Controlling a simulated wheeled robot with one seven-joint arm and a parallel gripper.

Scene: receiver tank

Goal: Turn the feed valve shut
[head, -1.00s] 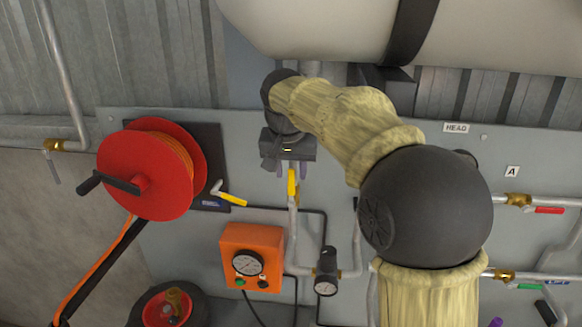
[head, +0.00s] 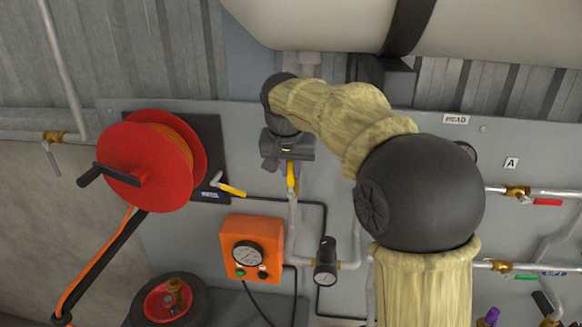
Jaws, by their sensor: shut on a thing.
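A yellow valve handle (head: 292,178) hangs down along a grey vertical pipe in the middle of the grey panel. My gripper (head: 290,170) reaches it from above and is shut on its upper part. The fingers and the gripper's dark body hide the top of the handle and the valve body behind it. No label naming this valve is readable. Another yellow lever (head: 231,189) slants down to the right beside the reel, above a small blue tag, clear of my gripper.
A red hose reel (head: 150,165) stands out at the left. An orange gauge box (head: 252,248) and a dark regulator (head: 325,262) sit below. A pale tank (head: 320,25) overhangs above. Red-handled (head: 547,202) and green-handled (head: 527,277) valves are at the right.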

